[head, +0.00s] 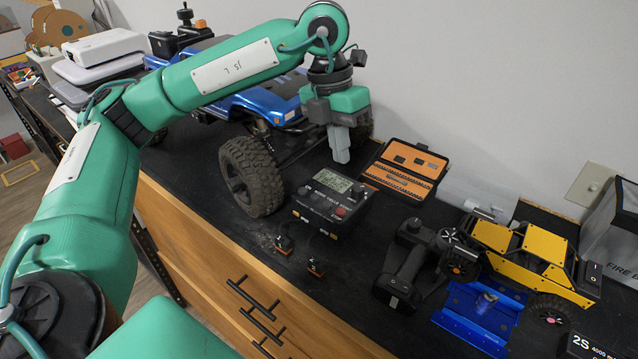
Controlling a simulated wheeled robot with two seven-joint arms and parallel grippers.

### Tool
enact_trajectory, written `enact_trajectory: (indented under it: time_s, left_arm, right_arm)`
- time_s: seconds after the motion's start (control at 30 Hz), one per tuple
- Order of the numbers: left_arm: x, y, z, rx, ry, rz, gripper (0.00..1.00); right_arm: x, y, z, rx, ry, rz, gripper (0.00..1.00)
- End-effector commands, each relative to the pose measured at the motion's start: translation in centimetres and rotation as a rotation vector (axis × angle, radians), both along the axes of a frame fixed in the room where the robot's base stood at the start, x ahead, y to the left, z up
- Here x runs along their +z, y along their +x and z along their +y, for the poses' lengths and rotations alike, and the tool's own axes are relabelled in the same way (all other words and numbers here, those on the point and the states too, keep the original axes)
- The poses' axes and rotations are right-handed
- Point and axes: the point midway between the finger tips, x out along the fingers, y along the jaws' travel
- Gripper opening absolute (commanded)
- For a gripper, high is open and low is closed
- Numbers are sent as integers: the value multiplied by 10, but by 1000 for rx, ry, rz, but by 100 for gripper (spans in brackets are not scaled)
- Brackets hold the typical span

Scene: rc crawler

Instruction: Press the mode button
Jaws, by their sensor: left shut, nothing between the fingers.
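A black charger-like box (331,204) with a grey display (334,181) and several buttons lies on the black bench top in the middle of the head view. A red button (340,212) shows on its face; I cannot read which button is the mode button. My left gripper (340,155) points down with its fingers shut and empty, above the far edge of the box near the display. I cannot tell whether the fingertips touch anything. My right gripper is not in view.
A blue crawler truck (262,100) with a big tyre (250,176) stands left of the box. An open orange case (404,170) lies behind right. A black transmitter (415,262), a yellow crawler (525,255) and a blue tray (470,318) are at right. Two orange-tipped leads lie in front.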

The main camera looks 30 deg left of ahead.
Motion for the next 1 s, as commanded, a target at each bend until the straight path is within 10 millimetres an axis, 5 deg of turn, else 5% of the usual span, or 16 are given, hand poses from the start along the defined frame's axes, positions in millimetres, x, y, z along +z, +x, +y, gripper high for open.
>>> enact_trajectory:
  time_s: [0.1, 0.3, 0.77, 1.0]
  left_arm:
    - [11, 1, 33, 65, 112, -9, 0]
    - [20, 0, 56, 116, 193, -12, 0]
    - [16, 0, 58, 120, 200, -10, 0]
    - [-21, -1, 58, 120, 201, -5, 0]
  right_arm:
    - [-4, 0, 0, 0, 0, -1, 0]
    - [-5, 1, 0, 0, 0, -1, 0]
    - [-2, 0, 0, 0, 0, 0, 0]
    - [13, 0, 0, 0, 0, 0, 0]
